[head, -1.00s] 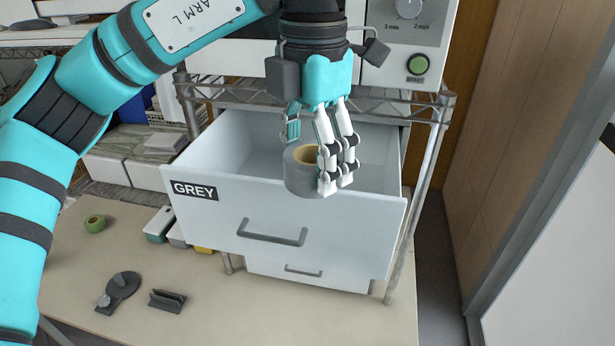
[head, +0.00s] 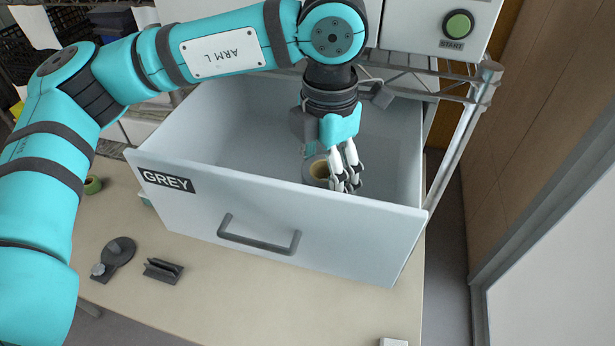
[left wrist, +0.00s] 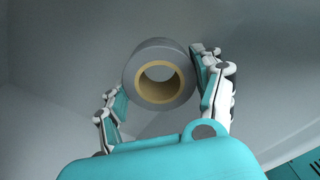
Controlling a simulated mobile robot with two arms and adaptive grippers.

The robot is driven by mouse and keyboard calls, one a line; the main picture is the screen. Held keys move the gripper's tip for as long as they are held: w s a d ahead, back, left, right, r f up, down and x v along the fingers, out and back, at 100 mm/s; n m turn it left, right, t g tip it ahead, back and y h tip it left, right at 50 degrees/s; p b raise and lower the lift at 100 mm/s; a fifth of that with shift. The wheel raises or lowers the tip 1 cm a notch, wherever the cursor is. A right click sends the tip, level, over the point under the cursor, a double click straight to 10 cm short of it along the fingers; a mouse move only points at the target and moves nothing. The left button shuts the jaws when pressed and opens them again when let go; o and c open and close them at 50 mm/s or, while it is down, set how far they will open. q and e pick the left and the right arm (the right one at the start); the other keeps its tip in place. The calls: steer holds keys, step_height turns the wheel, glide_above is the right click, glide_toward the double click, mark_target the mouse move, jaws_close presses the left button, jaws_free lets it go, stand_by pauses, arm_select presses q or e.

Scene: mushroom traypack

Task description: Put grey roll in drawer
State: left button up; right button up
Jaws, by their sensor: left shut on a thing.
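The grey roll (head: 311,171) of tape, with a tan core, is in the fingers of my left gripper (head: 333,176). In the left wrist view the grey roll (left wrist: 150,62) sits between the two fingers (left wrist: 163,90), with its core facing the camera. The gripper is shut on it. The drawer (head: 270,205), labelled GREY, is pulled open. The roll and fingertips are inside the drawer's outline, behind its front panel. Whether the roll touches the drawer floor cannot be told. My right gripper is not in view.
A green roll (head: 92,185), a dark round-based item (head: 118,251) and a dark slotted holder (head: 163,271) lie on the table (head: 230,305). A metal rack post (head: 456,150) stands right of the drawer. The drawer interior around the roll looks empty.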

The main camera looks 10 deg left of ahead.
arm_select(q)
step_height(320, 180, down, 5)
steer(key=shift+f+p, duration=0.2)
steer(key=shift+p, duration=0.55)
steer(key=shift+f, duration=0.35)
steer(key=shift+w+a+p, duration=0.15)
steer(key=shift+p, duration=0.15)
steer(key=w+a+p, duration=0.2)
steer(key=a+p, duration=0.1)
steer(key=shift+w+r, duration=0.1)
steer(key=shift+w, duration=0.05)
steer(key=shift+f+p, duration=0.45)
steer(key=shift+f, duration=0.1)
steer(key=shift+a+f, duration=0.1)
steer(key=shift+f, duration=0.25)
steer(key=shift+d, duration=0.2)
